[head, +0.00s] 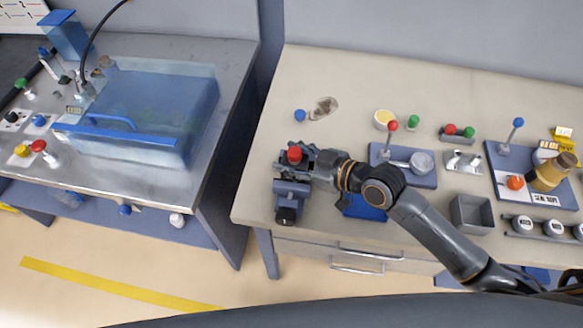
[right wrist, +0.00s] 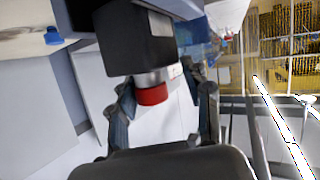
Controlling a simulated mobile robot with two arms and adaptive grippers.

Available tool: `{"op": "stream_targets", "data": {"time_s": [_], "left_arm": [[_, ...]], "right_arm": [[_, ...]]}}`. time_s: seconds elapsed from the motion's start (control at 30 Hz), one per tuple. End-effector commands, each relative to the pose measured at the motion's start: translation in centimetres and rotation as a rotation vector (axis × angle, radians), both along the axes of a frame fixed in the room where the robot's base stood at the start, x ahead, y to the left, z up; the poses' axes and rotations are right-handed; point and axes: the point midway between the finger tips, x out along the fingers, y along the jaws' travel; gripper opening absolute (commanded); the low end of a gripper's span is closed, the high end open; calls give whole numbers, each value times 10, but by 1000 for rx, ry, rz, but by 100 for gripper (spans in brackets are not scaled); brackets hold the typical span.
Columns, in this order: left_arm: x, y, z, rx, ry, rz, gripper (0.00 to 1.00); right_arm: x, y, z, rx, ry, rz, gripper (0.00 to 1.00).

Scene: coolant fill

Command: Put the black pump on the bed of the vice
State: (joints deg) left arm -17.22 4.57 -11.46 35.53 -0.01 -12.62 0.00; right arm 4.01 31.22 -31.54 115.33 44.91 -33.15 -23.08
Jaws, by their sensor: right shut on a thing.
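The black pump (right wrist: 138,42) has a dark boxy body, a silver neck and a red cap in the right wrist view. In the head view its red cap (head: 294,154) shows at the end of my right arm. My right gripper (head: 308,165) is shut on the pump, and the fingers flank the red cap in the right wrist view. The blue vice (head: 290,190) with a dark front end is at the left end of the beige bench, right by the gripper. The gripper hides part of its bed, so I cannot tell whether the pump touches it. My left gripper is not in view.
A blue knob (head: 300,115) and a brown patch (head: 323,107) lie behind the vice. A blue lever plate (head: 415,175), a grey bin (head: 471,213) and a bottle (head: 549,172) stand to the right. A gap separates the metal bench (head: 225,60) on the left.

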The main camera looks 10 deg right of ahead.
Motion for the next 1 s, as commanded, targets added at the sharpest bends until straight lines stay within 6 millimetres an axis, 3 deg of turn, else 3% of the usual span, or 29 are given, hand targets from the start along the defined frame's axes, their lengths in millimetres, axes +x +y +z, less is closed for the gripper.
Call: {"op": "stream_targets", "data": {"time_s": [0.03, 0.1, 0.53, 0.57, 0.63, 0.67, 1.0], "left_arm": [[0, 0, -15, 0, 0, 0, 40], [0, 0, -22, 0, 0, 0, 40], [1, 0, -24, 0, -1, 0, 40], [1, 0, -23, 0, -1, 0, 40], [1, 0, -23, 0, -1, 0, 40], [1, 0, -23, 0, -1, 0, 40], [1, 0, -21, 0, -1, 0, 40]], "right_arm": [[-1, 0, -15, 3, 0, -1, 0], [-1, 0, -22, 2, -1, 0, 0], [-1, 0, -25, 1, -1, 0, 0], [-1, 0, -25, -1, 1, 0, 53], [-1, 0, -25, -1, 1, 0, 67], [-1, 0, -25, -1, 1, 0, 72], [-1, 0, -22, 1, 1, 1, 72]]}}
